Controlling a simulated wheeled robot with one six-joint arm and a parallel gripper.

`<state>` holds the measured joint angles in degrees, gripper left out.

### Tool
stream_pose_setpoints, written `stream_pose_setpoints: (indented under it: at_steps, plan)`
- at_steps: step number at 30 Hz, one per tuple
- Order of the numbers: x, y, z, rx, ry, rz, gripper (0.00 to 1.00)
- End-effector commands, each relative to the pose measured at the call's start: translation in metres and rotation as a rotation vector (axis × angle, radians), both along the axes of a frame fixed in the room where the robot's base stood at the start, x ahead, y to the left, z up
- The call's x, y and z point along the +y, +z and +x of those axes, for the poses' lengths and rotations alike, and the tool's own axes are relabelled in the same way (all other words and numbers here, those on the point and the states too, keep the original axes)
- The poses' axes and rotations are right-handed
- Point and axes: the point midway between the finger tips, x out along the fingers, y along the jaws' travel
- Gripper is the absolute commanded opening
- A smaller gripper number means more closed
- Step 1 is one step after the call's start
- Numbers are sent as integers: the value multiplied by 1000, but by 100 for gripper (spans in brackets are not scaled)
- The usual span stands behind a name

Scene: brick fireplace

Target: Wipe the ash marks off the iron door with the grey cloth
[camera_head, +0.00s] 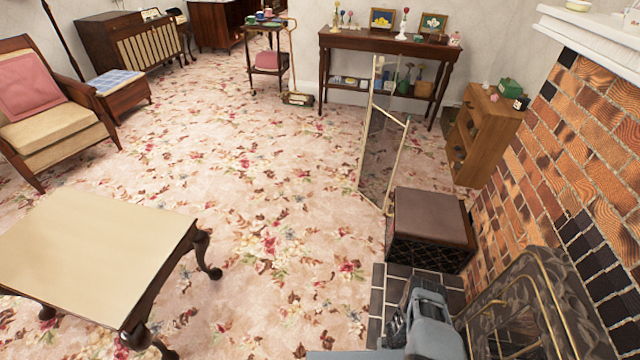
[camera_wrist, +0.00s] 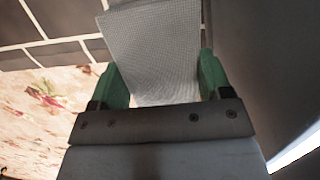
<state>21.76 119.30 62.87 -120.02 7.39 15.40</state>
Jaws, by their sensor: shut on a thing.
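In the wrist view the grey cloth (camera_wrist: 152,40), with a fine woven texture, sits between the two green fingers of my gripper (camera_wrist: 160,66). My gripper is shut on it, and the cloth sticks out past the fingertips over dark hearth tiles. In the head view my arm is low at the right, beside the fireplace; the cloth cannot be made out there. A dark, patterned metal front with brass bars (camera_head: 520,305) stands at the fireplace, right of my arm; I cannot tell which part is the iron door. No ash marks can be made out.
A brown-topped box (camera_head: 432,215) stands beyond my arm by the brick wall (camera_head: 570,150). A folding glass screen (camera_head: 380,150) stands behind it. A cream-topped table (camera_head: 90,245) is at the left. Flowered carpet (camera_head: 290,220) lies open between.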

Motion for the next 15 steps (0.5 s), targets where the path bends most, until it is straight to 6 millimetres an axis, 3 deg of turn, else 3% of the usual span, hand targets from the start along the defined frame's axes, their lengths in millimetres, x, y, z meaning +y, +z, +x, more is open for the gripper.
stream_pose_setpoints:
  at_steps: [8,15]
  plan:
    - [4,25,12,-2,-69,-1,53]
    - [15,70,33,-5,-198,1,53]
